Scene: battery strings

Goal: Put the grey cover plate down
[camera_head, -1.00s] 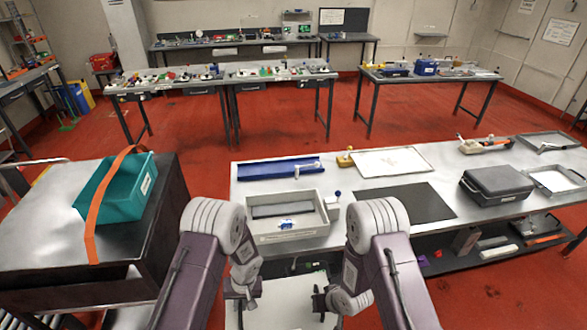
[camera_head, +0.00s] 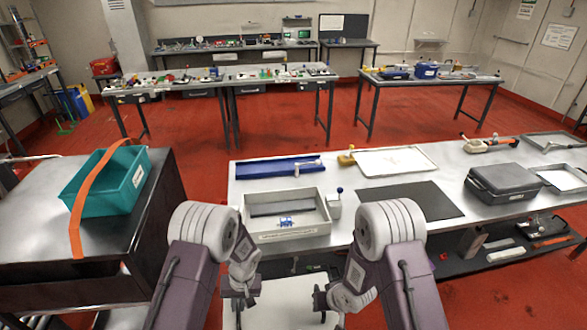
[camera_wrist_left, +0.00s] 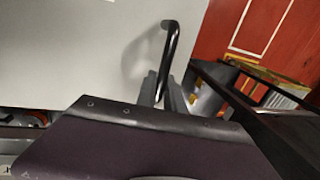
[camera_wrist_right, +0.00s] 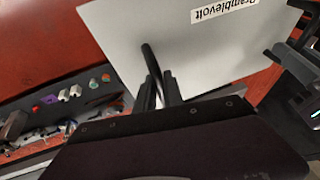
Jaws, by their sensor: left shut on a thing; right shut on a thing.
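The grey cover plate (camera_head: 287,303) is a flat light-grey sheet held low in front of me, at the near side of the bench. Its lower part runs out of the head view. My left gripper (camera_head: 238,300) is shut on the black handle (camera_wrist_left: 172,50) at one side of the plate. My right gripper (camera_head: 322,300) is shut on the handle (camera_wrist_right: 151,65) at the other side. In the right wrist view the plate (camera_wrist_right: 190,50) carries a white label reading "Bramblevolt". The left wrist view shows a bare part of the plate (camera_wrist_left: 80,50).
A grey open box (camera_head: 322,213) stands on the bench (camera_head: 340,215) just beyond the plate. A black mat (camera_head: 410,203), a white tray (camera_head: 435,167) and a dark case (camera_head: 503,183) lie to the right. A dark cart (camera_head: 35,240) with a teal bin (camera_head: 115,185) stands left.

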